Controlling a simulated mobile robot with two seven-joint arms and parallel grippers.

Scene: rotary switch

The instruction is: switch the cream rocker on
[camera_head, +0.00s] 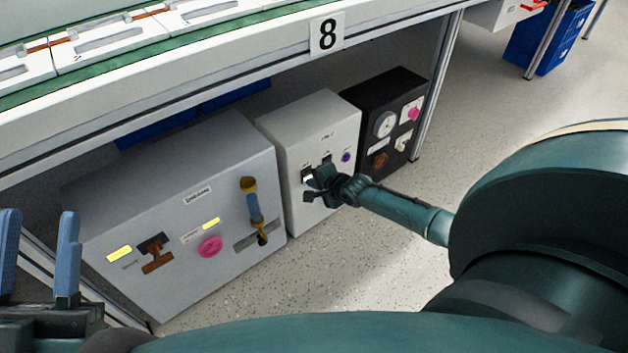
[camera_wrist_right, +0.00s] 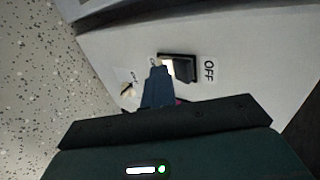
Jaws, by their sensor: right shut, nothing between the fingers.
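The cream rocker (camera_wrist_right: 171,65) sits in a black frame on the front of the white box (camera_head: 304,117). In the right wrist view an OFF label (camera_wrist_right: 209,70) is beside the frame. In the head view a pale rocker in a dark frame (camera_head: 307,178) shows just left of my right gripper (camera_head: 322,180). My right gripper is shut and empty, its fingertips (camera_wrist_right: 158,66) at the rocker's edge, partly covering it; I cannot tell whether they touch. My left gripper (camera_head: 40,255) is open and empty at the lower left, away from the boxes.
A large grey box (camera_head: 180,190) with a lever, a pink knob and a brown handle stands left. A black box (camera_head: 390,110) with a dial stands right. The table edge (camera_head: 240,75) runs above them. The speckled floor (camera_head: 270,290) in front is free.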

